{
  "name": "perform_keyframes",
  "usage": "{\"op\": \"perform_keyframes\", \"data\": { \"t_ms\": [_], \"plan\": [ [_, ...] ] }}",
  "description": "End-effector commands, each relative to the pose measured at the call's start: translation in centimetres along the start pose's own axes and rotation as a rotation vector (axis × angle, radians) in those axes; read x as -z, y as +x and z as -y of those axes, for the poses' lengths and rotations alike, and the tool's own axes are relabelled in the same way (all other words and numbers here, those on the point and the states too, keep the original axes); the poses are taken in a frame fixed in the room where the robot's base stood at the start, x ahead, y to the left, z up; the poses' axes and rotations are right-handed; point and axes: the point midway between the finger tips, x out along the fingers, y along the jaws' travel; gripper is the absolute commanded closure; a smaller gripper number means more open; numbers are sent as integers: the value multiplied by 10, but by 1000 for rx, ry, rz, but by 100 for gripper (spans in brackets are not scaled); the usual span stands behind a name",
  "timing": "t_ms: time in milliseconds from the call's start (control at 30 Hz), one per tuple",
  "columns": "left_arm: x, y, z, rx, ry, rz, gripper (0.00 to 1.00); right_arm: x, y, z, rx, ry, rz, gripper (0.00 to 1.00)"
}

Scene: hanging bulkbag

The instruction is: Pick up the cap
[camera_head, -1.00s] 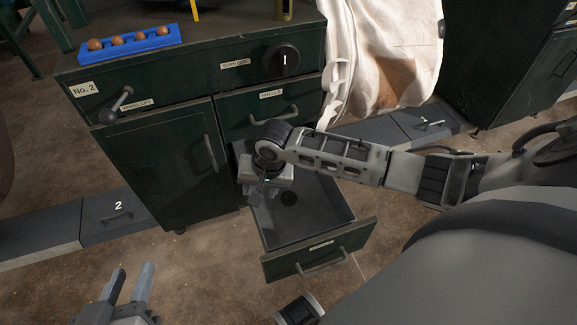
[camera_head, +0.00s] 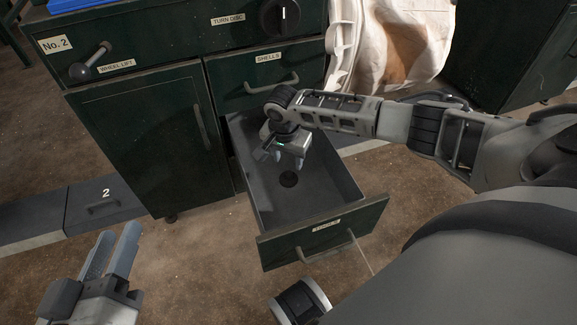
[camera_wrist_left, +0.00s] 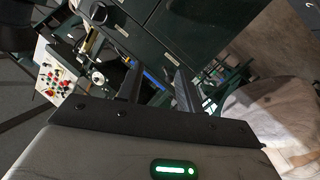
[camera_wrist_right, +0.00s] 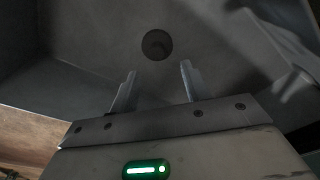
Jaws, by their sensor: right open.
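The cap is a small dark round disc (camera_head: 288,179) lying on the floor of the open lower drawer (camera_head: 352,195). It also shows in the right wrist view as a dark disc (camera_wrist_right: 157,44), just beyond the fingertips. My right gripper (camera_head: 282,160) is inside the drawer's outline, above and close to the cap, pointing down. Its fingers (camera_wrist_right: 157,80) are apart with nothing between them. My left gripper (camera_head: 118,245) is at the lower left, away from the drawer. Its two fingers are apart and empty, and they also show in the left wrist view (camera_wrist_left: 155,80).
The green cabinet (camera_head: 140,130) stands behind the drawer, with a closed drawer labelled SHELLS (camera_head: 266,82) above it. A wheel-lift lever (camera_head: 88,64) juts from its front. A white stained bag (camera_head: 395,45) hangs at the right. A grey box marked 2 (camera_head: 103,205) lies at left.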

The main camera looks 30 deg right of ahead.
Motion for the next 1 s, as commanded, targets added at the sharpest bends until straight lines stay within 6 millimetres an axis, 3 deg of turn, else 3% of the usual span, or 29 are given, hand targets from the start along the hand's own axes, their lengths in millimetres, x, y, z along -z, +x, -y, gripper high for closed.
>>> {"op": "perform_keyframes", "data": {
  "t_ms": [200, 400, 533, 767, 933, 1000],
  "plan": [
    [-1, 1, -2, -37, -52, -39, 64, -5, 25, -1, 0, -2, -1, 53],
    [32, 9, -4, -78, 116, -219, 64, -8, 49, -2, 1, -1, -1, 53],
    [43, 9, -6, -87, 175, -276, 64, -8, 54, -2, 1, -1, -1, 53],
    [46, 9, -6, -87, 182, -283, 64, -8, 53, -2, 2, -2, 0, 53],
    [46, 9, -6, -87, 182, -282, 64, -8, 53, -2, 1, -2, 0, 100],
    [46, 9, -6, -87, 182, -282, 64, -8, 53, -2, 1, -2, 0, 100]
  ]
}}
